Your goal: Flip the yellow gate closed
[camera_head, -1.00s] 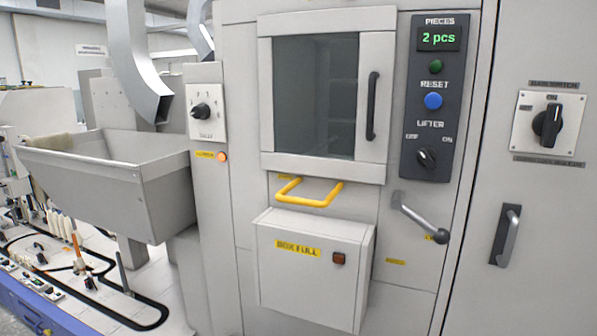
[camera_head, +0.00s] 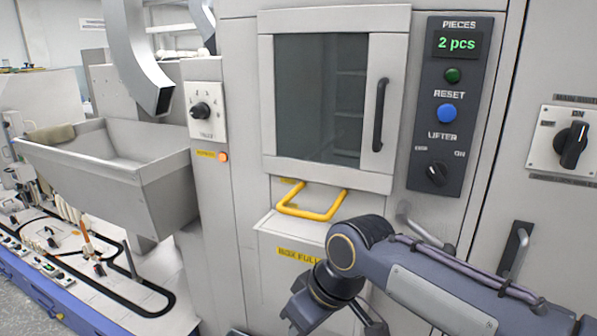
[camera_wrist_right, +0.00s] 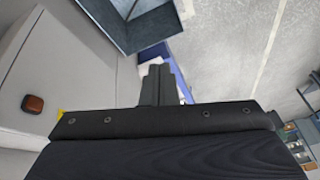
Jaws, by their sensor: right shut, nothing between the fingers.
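The yellow gate (camera_head: 305,214) is a U-shaped yellow bar on the machine front, below the windowed door. It sticks out from the panel, with its ends at the panel and its crossbar towards me. My right arm comes in from the right and passes below and right of the gate, in front of the box-full cover. My right gripper's fingers (camera_wrist_right: 158,84) are together and empty in the right wrist view. In the head view its tips are not clear at the bottom edge. The gripper is apart from the gate. My left gripper is not in view.
The "box full" cover (camera_head: 275,232) is partly behind my right arm. The windowed door (camera_head: 318,95) has a black handle. A dark control panel (camera_head: 448,105) stands right of it, reading 2 pcs. A grey lever (camera_head: 412,222) is mostly hidden. A metal hopper (camera_head: 100,175) stands left.

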